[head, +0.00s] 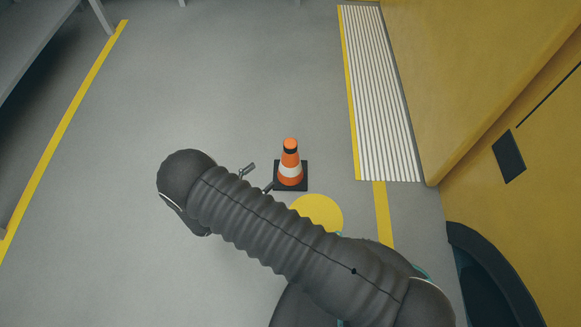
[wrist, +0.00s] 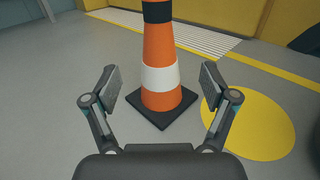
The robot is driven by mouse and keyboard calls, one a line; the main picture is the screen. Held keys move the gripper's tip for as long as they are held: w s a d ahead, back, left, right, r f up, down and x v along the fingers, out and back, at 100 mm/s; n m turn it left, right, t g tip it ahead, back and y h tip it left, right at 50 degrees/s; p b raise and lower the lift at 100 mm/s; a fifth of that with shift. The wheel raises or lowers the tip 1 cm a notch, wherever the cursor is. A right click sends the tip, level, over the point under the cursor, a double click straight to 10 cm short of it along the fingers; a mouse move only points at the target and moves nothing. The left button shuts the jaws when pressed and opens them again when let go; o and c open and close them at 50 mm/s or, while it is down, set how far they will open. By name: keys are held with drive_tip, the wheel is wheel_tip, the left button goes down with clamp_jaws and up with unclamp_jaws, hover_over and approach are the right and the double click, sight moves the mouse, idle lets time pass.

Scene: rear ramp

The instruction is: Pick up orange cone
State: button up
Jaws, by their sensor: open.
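The orange cone (head: 290,172) stands upright on the grey floor, with white and black bands and a square black base. In the wrist view the cone (wrist: 161,95) is straight ahead, between and beyond my two fingers. Its top is cut off by the upper edge there. My gripper (wrist: 155,86) is open and empty, with a finger on either side of the cone's outline. In the head view my gripper (head: 258,177) is just left of the cone, partly hidden by my arm. I cannot tell whether the fingertips touch the cone.
A yellow floor disc (head: 318,212) lies just in front of the cone, partly under my arm in view. A ribbed white strip (head: 380,95) runs along the yellow wall (head: 480,70) at right. A grey bench-like structure (head: 45,35) is at upper left. The floor between is clear.

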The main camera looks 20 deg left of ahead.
sight(285, 156)
drive_tip(key=x, duration=1.3)
drive_tip(key=shift+w, duration=0.3)
clamp_jaws()
